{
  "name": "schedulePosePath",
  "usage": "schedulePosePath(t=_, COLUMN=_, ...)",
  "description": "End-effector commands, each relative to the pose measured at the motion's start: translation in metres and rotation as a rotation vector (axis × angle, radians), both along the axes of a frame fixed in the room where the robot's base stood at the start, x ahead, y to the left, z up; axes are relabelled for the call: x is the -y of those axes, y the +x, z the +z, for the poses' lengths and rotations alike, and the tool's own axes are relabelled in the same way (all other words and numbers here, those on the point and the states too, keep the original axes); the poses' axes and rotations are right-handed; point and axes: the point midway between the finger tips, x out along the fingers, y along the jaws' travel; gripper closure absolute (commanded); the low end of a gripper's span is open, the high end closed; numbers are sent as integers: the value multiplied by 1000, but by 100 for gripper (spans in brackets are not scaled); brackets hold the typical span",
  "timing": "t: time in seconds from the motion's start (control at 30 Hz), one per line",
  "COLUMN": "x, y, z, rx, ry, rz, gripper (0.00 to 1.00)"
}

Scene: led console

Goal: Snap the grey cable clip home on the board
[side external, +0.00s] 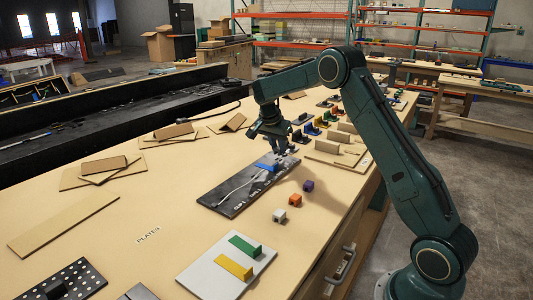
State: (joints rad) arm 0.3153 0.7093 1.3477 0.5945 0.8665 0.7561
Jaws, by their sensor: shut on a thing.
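The board (226,196) is a long dark plate lying flat on the table, with a pale cable (238,187) running along it and a blue block (266,166) near its far end. My gripper (281,150) points down over the far end of the board, just beyond the blue block. It is shut on a small grey piece, which appears to be the grey cable clip. The clip is mostly hidden by the fingers and too small to make out clearly. I cannot tell whether it touches the board.
White (279,215), orange (295,200) and purple (308,186) small blocks stand right of the board. A light plate (208,272) with green and yellow blocks lies in front. Several coloured parts stand behind my gripper. Cardboard pieces (98,168) lie left; the table between is clear.

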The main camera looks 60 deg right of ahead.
Motion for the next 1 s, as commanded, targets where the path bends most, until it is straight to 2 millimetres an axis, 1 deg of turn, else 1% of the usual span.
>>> schedulePosePath(t=1.0, x=0, y=0, z=-6, rx=0, ry=0, rz=0, gripper=100)
